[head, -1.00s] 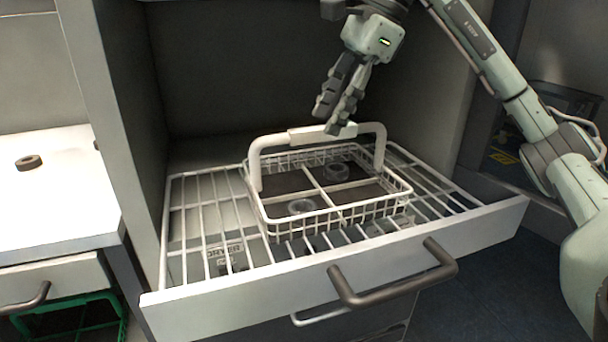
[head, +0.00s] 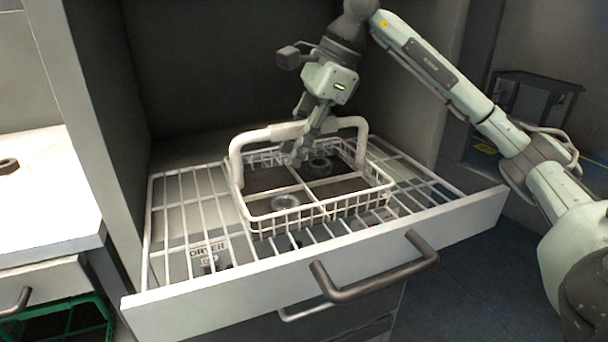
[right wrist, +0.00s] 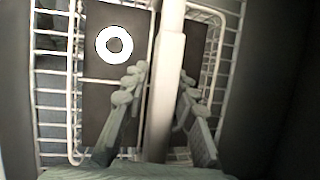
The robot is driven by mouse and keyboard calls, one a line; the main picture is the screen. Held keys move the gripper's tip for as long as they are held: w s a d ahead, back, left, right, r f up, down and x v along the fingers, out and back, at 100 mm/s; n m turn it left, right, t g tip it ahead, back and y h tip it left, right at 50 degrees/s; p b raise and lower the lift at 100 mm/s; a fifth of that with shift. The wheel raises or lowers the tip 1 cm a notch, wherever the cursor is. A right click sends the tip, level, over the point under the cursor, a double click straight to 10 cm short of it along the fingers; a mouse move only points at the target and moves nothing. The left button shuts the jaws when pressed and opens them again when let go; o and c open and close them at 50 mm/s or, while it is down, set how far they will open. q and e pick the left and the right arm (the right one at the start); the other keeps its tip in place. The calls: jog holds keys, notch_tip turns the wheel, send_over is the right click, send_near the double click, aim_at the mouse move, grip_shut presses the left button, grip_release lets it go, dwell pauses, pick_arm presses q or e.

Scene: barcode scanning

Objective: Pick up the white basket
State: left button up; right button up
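The white basket (head: 237,165) stands on the wire rack of a pulled-out drawer, with its handle upright and two ring-shaped parts in its compartments. It also shows in the right wrist view (right wrist: 171,65), where its handle bar runs between the fingers. My right gripper (head: 297,156) is at the middle of the handle, pointing down. Its fingers (right wrist: 162,90) are apart, one on each side of the bar, with visible gaps. My left gripper is not in view.
The drawer's wire rack (head: 187,225) has free room on both sides of the basket. The drawer front carries a dark handle (head: 375,275). Cabinet walls close in the left and back. A white counter (head: 45,205) lies left, with a green crate (head: 107,318) below.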

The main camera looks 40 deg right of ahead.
grip_shut()
jog(key=shift+r, duration=0.2)
dwell(0.3)
